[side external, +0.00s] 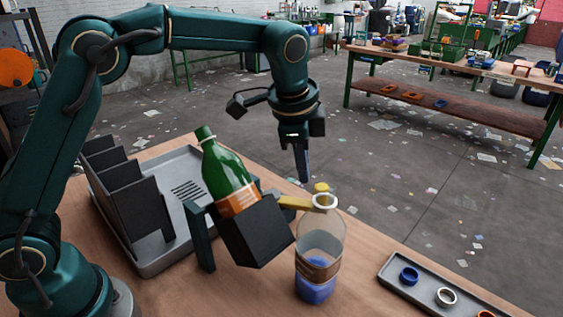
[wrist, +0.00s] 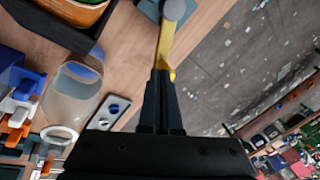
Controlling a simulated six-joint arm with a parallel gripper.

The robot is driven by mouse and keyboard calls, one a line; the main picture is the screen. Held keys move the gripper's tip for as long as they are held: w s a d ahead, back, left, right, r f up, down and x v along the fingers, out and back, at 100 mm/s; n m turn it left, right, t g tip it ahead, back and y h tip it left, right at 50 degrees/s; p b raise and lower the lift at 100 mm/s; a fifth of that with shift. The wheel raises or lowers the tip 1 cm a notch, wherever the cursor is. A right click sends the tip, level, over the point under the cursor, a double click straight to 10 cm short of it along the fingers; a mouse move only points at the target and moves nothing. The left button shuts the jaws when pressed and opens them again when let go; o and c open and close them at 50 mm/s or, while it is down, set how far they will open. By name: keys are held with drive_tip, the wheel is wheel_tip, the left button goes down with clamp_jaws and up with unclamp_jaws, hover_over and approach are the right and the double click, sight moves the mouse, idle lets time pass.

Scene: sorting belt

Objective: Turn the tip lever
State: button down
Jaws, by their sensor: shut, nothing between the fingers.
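The tip lever (side external: 293,202) is a yellow bar reaching out from a black tilting cradle (side external: 258,232), with a yellow knob (side external: 321,187) at its end. A green bottle (side external: 226,168) with an orange label leans in the cradle. A clear bottle (side external: 318,255) with blue at its base stands in front, its pale rim overlapping the lever in the side view. My gripper (side external: 304,180) is shut and empty, pointing down beside the knob. In the wrist view the shut fingertips (wrist: 161,74) are at the lever (wrist: 166,45) and its knob; whether they touch cannot be told.
A grey tray (side external: 160,262) with black dividers lies behind the cradle at left. A small tray (side external: 425,303) with several rings lies at the front right. The table edge runs close behind the lever, with littered floor (side external: 400,200) beyond.

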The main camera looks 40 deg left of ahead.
drive_tip(key=s+d+r+m+y, duration=0.1)
drive_tip(key=d+r+m, duration=0.1)
drive_tip(key=m, duration=0.8)
drive_tip(key=s+d+r+m, duration=0.1)
drive_tip(key=r+m, duration=0.1)
drive_tip(key=m, duration=0.8)
drive_tip(key=d+x, duration=0.1)
drive_tip(key=x, duration=0.9)
drive_tip(key=shift+w+t, duration=0.3)
drive_tip(key=shift+t, duration=0.1)
